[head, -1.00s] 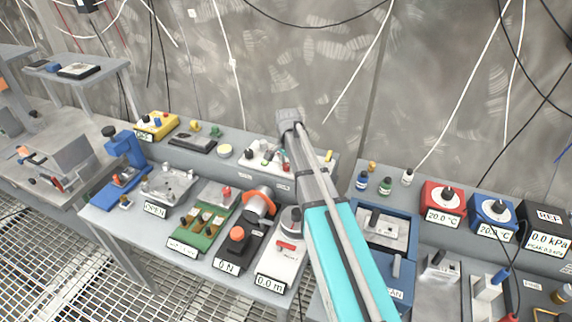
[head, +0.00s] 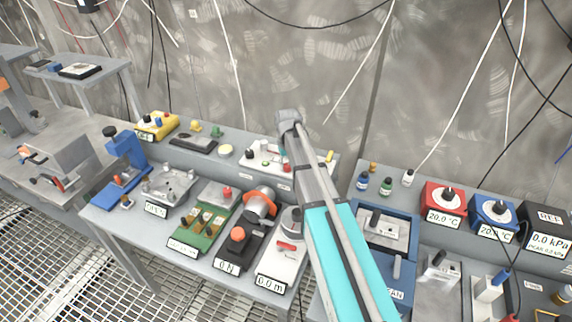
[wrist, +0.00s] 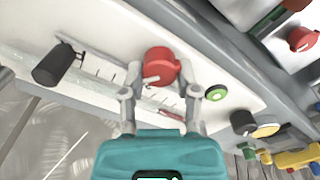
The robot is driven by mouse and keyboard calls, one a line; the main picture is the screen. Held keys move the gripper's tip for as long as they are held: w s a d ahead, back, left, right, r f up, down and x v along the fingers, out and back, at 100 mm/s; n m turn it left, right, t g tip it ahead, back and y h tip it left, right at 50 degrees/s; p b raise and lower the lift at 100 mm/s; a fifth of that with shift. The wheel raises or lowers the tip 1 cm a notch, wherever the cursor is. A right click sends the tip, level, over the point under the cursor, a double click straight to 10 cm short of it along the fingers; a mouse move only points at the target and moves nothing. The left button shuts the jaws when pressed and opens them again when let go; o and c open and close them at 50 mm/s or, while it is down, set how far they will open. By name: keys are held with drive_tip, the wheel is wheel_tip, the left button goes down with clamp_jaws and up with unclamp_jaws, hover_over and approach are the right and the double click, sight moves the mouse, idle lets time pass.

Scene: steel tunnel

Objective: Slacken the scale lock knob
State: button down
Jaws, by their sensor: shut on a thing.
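The red scale lock knob (wrist: 160,66) stands on a white panel (wrist: 95,45) with a tick-marked scale, in the middle of the wrist view. It has a pale pointer mark on its face. My gripper (wrist: 160,75) is shut on the knob, one finger at each side. In the head view the white panel (head: 256,166) lies on the back shelf beyond my arm, partly covered by it. My gripper's fingers are mostly hidden behind my arm there.
Small bottles (head: 386,185) stand right of my arm. Several instruments fill the front bench.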

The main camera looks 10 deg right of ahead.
drive_tip(key=shift+w+n, duration=0.2)
drive_tip(key=shift+n, duration=1.2)
drive_tip(key=shift+c, duration=2.3)
unclamp_jaws()
drive_tip(key=shift+o, duration=0.6)
drive_tip(key=shift+s, duration=0.1)
drive_tip(key=shift+r, duration=0.1)
